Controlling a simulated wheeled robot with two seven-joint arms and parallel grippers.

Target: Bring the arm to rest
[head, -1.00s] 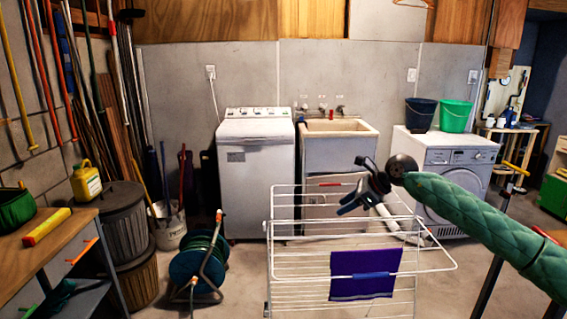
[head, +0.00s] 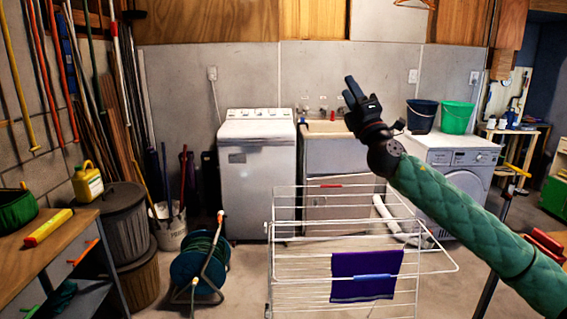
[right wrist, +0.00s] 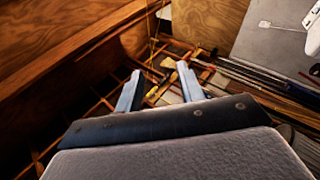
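My right arm, in a green quilted sleeve, comes in from the right in the head view. Its gripper (head: 349,88) is raised above the drying rack, in front of the sink and wall, with its fingers pointing up and left. In the right wrist view, the two fingers of this gripper (right wrist: 158,84) stand apart with nothing between them. That view looks toward wood panelling and a wooden grid with long tools. My left gripper is not in view.
A white drying rack (head: 290,252) stands below my right arm, with a purple cloth (head: 350,290) hanging on it. Behind are a white washer (head: 257,175), a sink (head: 335,127) and a front-loading machine (head: 468,158). A hose reel (head: 190,268) stands left of the rack.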

